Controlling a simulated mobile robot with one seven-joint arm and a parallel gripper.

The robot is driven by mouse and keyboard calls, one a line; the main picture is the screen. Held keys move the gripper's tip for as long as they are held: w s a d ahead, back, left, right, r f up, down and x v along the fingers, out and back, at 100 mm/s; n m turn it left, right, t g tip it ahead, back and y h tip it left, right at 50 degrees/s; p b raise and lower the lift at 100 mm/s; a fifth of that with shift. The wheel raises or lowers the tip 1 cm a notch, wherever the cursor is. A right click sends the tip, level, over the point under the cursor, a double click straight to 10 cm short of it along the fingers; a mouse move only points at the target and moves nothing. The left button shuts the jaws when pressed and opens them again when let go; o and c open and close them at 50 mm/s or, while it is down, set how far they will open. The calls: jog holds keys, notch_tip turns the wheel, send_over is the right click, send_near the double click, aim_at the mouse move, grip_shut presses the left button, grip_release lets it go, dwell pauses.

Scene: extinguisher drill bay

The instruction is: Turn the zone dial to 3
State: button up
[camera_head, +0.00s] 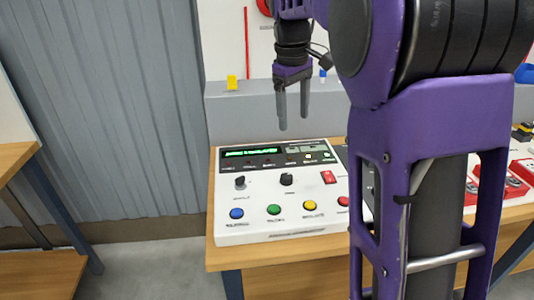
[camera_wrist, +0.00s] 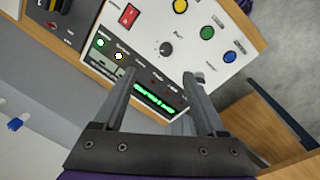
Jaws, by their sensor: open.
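A white control panel (camera_head: 258,226) sits on the wooden bench, with two dark dials on its face. One dial (camera_head: 286,179) is near the panel's middle and the other (camera_head: 240,182) is to its left. The labels are too small to read, so I cannot tell which is the zone dial. In the wrist view, the middle dial (camera_wrist: 166,48) lies beyond my fingertips, and the left dial (camera_wrist: 200,77) shows beside the right finger. My gripper (camera_head: 293,122) is open and empty above the panel's back edge, pointing down, touching nothing. It also shows in the wrist view (camera_wrist: 160,75).
Blue (camera_head: 236,213), green (camera_head: 274,209), yellow (camera_head: 309,205) and red (camera_head: 343,201) buttons line the panel's front. A red switch (camera_head: 328,177) is right of the dials. A lit green display (camera_head: 250,152) is at the back. Red items (camera_head: 515,190) lie to the right.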

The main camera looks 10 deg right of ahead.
jog(key=a+f, duration=0.1)
jog(key=b, duration=0.3)
send_near(287, 177)
jog(key=shift+y, duration=0.3)
jog(key=f, duration=0.5)
jog(key=d+f, duration=0.1)
jog(key=f, duration=0.2)
jog(key=shift+w+f, duration=0.3)
grip_shut()
